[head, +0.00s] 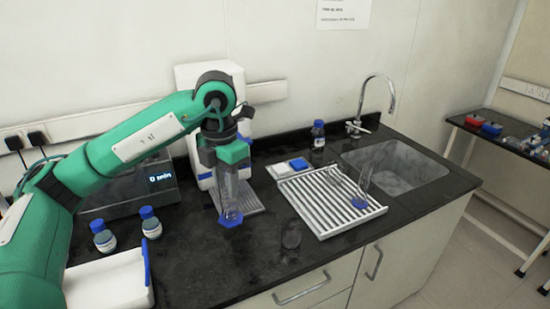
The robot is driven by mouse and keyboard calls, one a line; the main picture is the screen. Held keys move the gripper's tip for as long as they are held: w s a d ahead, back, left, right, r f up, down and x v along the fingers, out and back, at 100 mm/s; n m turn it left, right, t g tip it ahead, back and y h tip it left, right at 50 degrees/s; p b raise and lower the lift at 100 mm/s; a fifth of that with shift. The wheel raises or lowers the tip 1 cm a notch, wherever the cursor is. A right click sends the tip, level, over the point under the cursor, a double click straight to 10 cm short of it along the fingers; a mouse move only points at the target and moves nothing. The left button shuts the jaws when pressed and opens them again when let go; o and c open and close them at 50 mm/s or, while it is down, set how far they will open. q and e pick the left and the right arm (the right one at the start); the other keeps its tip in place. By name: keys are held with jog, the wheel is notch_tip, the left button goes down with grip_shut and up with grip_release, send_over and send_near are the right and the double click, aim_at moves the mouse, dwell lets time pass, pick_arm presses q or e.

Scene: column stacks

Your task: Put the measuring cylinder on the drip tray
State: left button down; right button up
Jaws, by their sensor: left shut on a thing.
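My left gripper (228,163) is shut on a clear measuring cylinder (230,190) with a blue six-sided base. The cylinder hangs upright below the fingers. The grey slatted drip tray (251,197) lies at the foot of the white dispenser (204,152). The cylinder's base overlaps the tray's front left part in the view; I cannot tell whether it touches or hangs above. The arm and cylinder hide part of the dispenser and tray. My right gripper is not in view.
A white ribbed draining rack (308,207) holds clear glassware with a blue base (359,203). The sink (410,170) is behind it to the right. Blue-capped bottles (151,226) and a white tray (105,286) stand at left. A small clear vessel (291,237) stands near the front edge.

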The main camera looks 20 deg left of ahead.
pick_arm(q)
jog(key=m, duration=0.1)
jog(key=f+m, duration=0.1)
jog(key=shift+w+d+f+m, duration=0.1)
jog(key=shift+d+m, duration=0.2)
jog(key=shift+d, duration=0.1)
jog(key=d+f+m, duration=0.4)
jog(key=f+m, duration=0.3)
jog(key=m, duration=0.8)
jog(key=d+f+m, duration=0.5)
jog(key=f+m, duration=0.1)
jog(key=m, duration=0.8)
jog(key=shift+f+m, duration=0.4)
